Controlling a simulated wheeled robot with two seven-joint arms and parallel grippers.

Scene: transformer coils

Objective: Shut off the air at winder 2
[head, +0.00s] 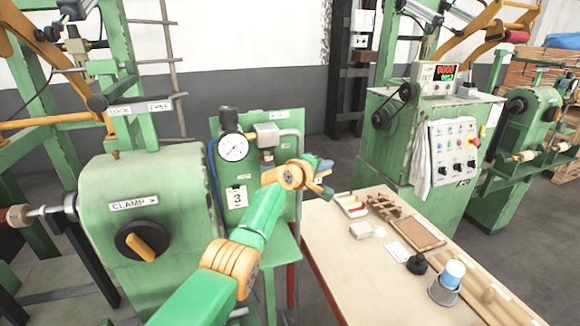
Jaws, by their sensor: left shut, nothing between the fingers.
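A green air panel (275,123) stands in the middle. It carries a round pressure gauge (233,148) with a black knob above, a grey fitting (267,136) with a pipe, and a white tag (236,196) reading 3. I see no marking for winder 2. My left arm reaches up from the bottom across the panel. My left gripper (322,182) is shut and empty at the panel's right side, small and partly hidden by the wrist. I cannot tell whether it touches anything. No shut-off handle can be made out clearly. My right gripper is out of view.
A green machine with a CLAMP knob (140,242) stands at left, with a LOCK/FREE label above. A workbench (345,275) at right holds a parts tray (351,204), a tape roll and a cup. Behind it is a green control cabinet (395,150) with a red display.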

